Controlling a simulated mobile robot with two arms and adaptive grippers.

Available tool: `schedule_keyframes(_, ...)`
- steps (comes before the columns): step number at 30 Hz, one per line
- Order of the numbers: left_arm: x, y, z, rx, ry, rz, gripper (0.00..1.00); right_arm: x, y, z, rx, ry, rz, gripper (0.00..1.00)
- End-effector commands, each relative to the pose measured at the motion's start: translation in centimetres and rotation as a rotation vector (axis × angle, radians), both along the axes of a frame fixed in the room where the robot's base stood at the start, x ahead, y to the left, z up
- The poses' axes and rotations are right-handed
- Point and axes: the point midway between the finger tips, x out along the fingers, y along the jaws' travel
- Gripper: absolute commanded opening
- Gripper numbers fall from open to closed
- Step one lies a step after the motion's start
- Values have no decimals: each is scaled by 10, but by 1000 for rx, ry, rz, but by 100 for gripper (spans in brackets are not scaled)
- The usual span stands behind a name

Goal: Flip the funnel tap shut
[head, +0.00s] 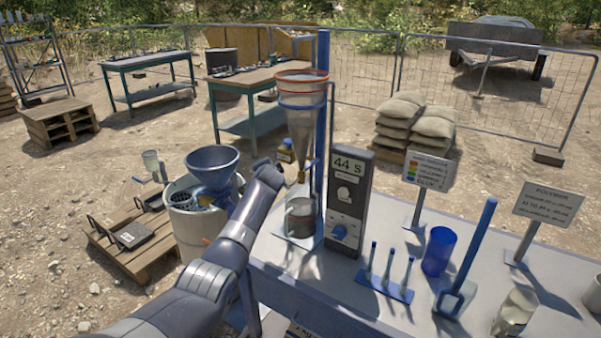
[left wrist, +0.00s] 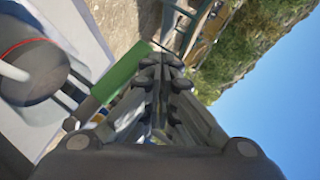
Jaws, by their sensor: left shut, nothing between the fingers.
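The clear cone funnel (head: 301,115) with red rings at its top hangs on a blue post (head: 323,60) at the table's left end. My left arm reaches up to the left of the funnel's lower end. My left gripper (left wrist: 163,68) is shut and empty in the left wrist view. A green bar (left wrist: 120,75) is close beside its fingers; I cannot tell whether they touch. My right gripper is not in view.
A grey timer box (head: 348,200) reading 44 s stands just right of the funnel. A blue rack (head: 384,288), blue cup (head: 438,250) and signs (head: 428,171) stand farther right. A bucket (head: 190,225) with a blue funnel (head: 212,160) stands left of my arm.

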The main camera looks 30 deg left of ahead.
Motion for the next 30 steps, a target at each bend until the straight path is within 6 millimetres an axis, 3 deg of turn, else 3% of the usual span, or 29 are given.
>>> schedule_keyframes(8, 0, 0, 5, 0, 0, 0, 0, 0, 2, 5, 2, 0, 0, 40)
schedule_keyframes(18, 0, 5, 51, 1, -1, 0, 0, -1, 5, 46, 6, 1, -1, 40)
schedule_keyframes(20, -7, 6, 45, 1, 0, 2, 0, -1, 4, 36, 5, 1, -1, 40)
schedule_keyframes(30, -35, 5, 72, 1, -3, 1, 0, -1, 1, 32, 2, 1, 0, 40)
